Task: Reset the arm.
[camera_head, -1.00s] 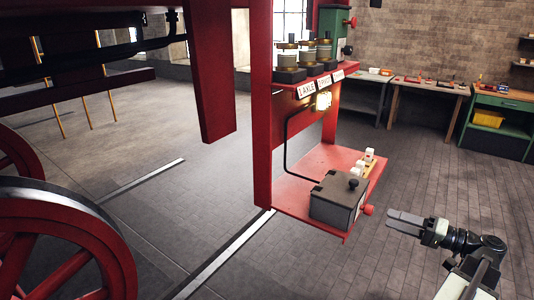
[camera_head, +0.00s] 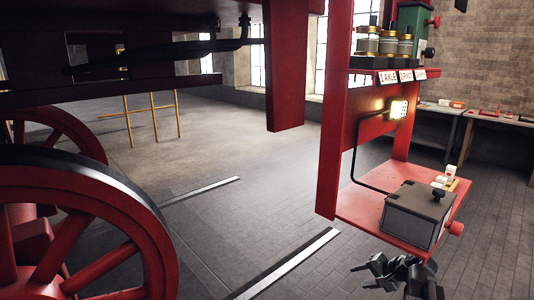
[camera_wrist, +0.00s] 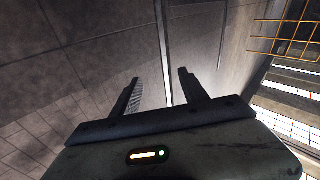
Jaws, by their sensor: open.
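My gripper (camera_head: 370,274) is low in the head view, below the red lower shelf (camera_head: 365,212) of the red stand. In the wrist view my gripper (camera_wrist: 160,85) shows two dark fingers spread apart with nothing between them. Behind them are the grey paved floor and a pale floor strip. The gripper is apart from the dark grey box (camera_head: 416,214) on the shelf. Much of my arm is out of the picture at the bottom.
Red spoked wheels (camera_head: 80,225) and a dark underframe fill the left. The upper shelf holds several jars (camera_head: 390,42) above labels. A lit lamp (camera_head: 398,109) hangs below. Workbenches (camera_head: 485,118) stand at the back right. The floor between wheels and stand is open.

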